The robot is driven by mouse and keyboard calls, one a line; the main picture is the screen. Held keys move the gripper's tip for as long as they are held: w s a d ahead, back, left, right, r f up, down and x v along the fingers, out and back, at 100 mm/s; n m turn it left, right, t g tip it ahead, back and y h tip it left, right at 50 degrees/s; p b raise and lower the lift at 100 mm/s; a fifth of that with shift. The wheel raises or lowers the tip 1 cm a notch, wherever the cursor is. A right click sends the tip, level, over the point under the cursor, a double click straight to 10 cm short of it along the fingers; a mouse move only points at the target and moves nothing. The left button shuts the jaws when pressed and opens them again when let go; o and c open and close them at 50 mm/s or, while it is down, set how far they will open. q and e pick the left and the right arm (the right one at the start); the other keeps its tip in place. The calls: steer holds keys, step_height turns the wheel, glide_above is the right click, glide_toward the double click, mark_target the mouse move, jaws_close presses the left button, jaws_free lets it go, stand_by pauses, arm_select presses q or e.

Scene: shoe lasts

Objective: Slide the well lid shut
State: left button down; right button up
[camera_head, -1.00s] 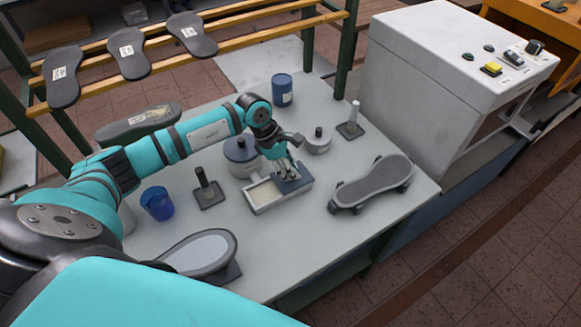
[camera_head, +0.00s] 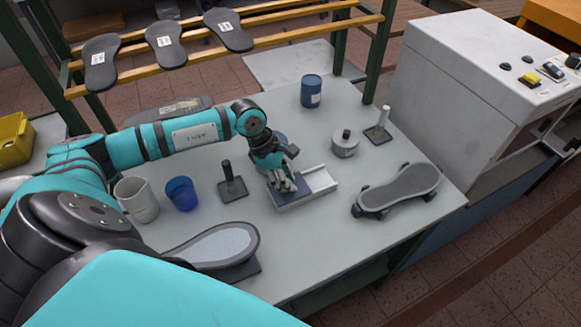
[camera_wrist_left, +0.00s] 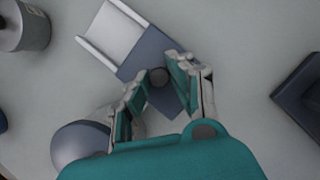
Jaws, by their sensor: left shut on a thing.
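The well (camera_head: 303,203) is a low, pale rectangular box on the grey table, with side rails running to its right end. Its dark blue-grey lid (camera_head: 275,197) lies over the left part, and no cream interior shows there. The bare white track (camera_head: 319,179) is open at the right. My left gripper (camera_head: 283,184) is over the lid, shut on its small dark knob. In the left wrist view the knob (camera_wrist_left: 158,76) sits between the fingers (camera_wrist_left: 157,84) and the lid (camera_wrist_left: 150,55) lies below them. My right gripper is not in view.
A dark post on a base (camera_head: 232,187), a blue cup (camera_head: 182,194) and a light mug (camera_head: 137,199) stand left of the well. A grey wheeled sole-shaped piece (camera_head: 400,188) is to the right. A round grey pot (camera_head: 345,144) stands behind.

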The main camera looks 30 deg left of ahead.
arm_select(q)
steer(key=c, duration=1.2)
jaws_free()
steer(key=shift+s+a, duration=0.1)
steer(key=shift+s, duration=0.05)
steer(key=v, duration=1.2)
